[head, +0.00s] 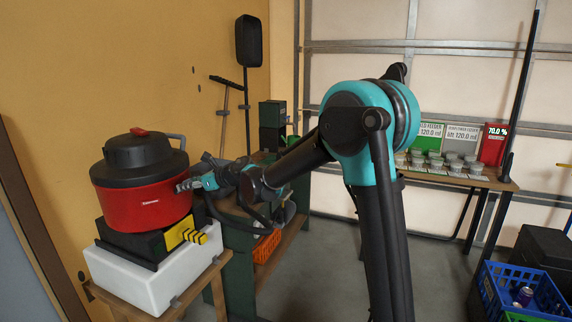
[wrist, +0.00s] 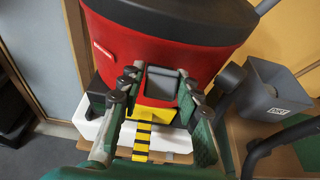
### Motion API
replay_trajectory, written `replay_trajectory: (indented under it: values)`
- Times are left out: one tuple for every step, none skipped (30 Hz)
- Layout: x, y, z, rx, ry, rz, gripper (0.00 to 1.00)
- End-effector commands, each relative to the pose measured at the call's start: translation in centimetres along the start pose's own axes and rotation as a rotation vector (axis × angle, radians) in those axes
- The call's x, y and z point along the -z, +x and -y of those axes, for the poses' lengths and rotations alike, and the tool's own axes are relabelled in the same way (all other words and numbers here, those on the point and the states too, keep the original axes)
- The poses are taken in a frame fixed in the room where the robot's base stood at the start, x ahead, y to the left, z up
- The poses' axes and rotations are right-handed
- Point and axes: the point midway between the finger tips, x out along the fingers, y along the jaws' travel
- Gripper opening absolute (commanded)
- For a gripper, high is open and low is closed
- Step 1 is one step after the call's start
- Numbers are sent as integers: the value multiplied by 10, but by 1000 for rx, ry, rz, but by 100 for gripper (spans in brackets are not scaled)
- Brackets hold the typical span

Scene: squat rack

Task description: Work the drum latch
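The red drum (head: 150,203) with a black lid (head: 140,152) stands at the left in the head view. It fills the upper part of the wrist view (wrist: 150,40). My gripper (head: 187,185) is at the drum's right side in the head view. In the wrist view its fingers (wrist: 161,78) are spread to either side of the block. I cannot tell whether they touch it.
The drum rests on a black base (head: 145,243) over a white box (head: 145,283) on a wooden stand. A grey bin (wrist: 270,90) is right of the drum in the wrist view. A table with jars (head: 440,166) stands at the back right. Blue crates (head: 520,290) are at lower right.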

Motion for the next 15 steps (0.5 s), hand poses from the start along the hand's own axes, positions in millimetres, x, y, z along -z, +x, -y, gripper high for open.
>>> replay_trajectory:
  values:
    - [0, 0, 0, 1, 0, 1, 42]
    - [0, 0, 0, 1, 0, 1, 46]
    - [0, 0, 1, 1, 0, 1, 50]
    - [0, 0, 1, 1, 0, 2, 50]
    - [0, 0, 1, 1, 0, 2, 50]
    - [1, 0, 1, 1, -1, 2, 50]
    - [1, 0, 1, 1, -1, 2, 50]
    - [1, 0, 1, 1, -1, 2, 50]
    - [1, 0, 1, 1, -1, 2, 50]
    - [1, 0, 1, 1, -1, 2, 50]
    - [1, 0, 1, 1, -1, 2, 50]
    - [1, -1, 1, 1, -1, 2, 50]
    - [1, -2, 1, 1, -1, 2, 50]
    - [1, -4, 1, 1, -1, 2, 50]
    - [1, -7, 1, 1, -1, 2, 50]
